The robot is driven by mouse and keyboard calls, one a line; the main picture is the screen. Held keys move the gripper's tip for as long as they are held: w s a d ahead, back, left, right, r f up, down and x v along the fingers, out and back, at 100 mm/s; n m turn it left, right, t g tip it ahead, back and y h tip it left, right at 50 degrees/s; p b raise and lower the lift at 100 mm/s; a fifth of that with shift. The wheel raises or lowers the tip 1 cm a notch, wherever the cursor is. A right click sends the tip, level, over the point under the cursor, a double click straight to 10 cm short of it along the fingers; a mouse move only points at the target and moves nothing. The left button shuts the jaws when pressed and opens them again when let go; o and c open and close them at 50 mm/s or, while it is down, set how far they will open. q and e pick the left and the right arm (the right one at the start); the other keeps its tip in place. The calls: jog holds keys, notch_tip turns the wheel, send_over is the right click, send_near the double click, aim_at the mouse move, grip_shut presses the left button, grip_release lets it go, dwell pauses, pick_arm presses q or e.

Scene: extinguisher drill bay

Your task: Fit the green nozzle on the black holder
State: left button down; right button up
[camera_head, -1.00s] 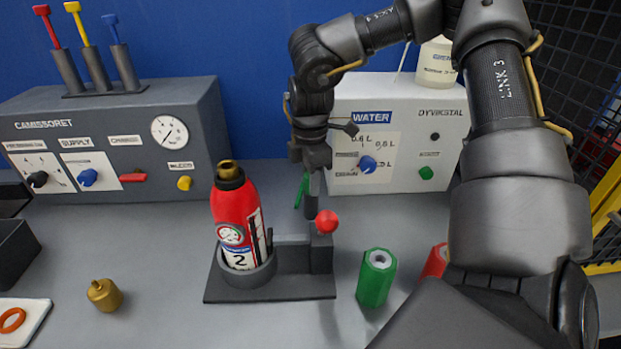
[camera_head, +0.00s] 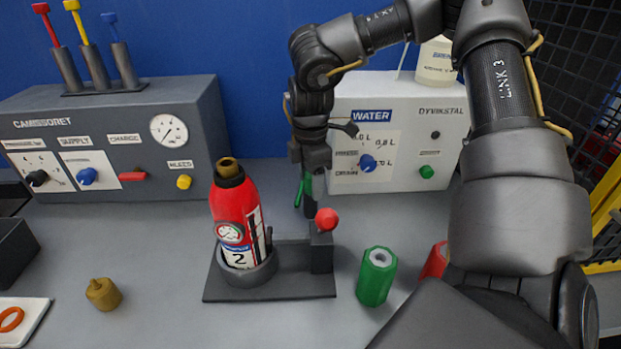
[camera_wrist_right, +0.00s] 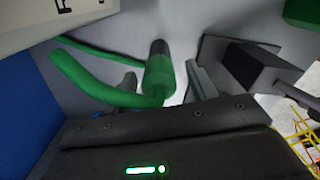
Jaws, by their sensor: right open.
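The green nozzle (camera_wrist_right: 159,80) is between the two fingers of my right gripper (camera_wrist_right: 166,84) in the wrist view. The fingers are open, with a gap on each side. A thick green hose (camera_wrist_right: 85,75) curves from it to the left. A black cylindrical end (camera_wrist_right: 159,48), likely the black holder, lies in line with the nozzle; I cannot tell how deeply they are joined. In the head view my right gripper (camera_head: 314,165) points down over the nozzle (camera_head: 318,184), which sits above a dark upright (camera_head: 317,208). My left gripper is out of view.
A red extinguisher (camera_head: 235,212) stands upright in a dark base (camera_head: 290,287), beside a red knob (camera_head: 326,220). A green hexagonal cylinder (camera_head: 376,278) and a red one (camera_head: 435,262) are at right. A brass fitting (camera_head: 103,294) lies left. The white water panel (camera_head: 440,145) stands behind.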

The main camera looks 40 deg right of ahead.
notch_tip(320, 180, up, 10)
jog(key=shift+r, duration=0.4)
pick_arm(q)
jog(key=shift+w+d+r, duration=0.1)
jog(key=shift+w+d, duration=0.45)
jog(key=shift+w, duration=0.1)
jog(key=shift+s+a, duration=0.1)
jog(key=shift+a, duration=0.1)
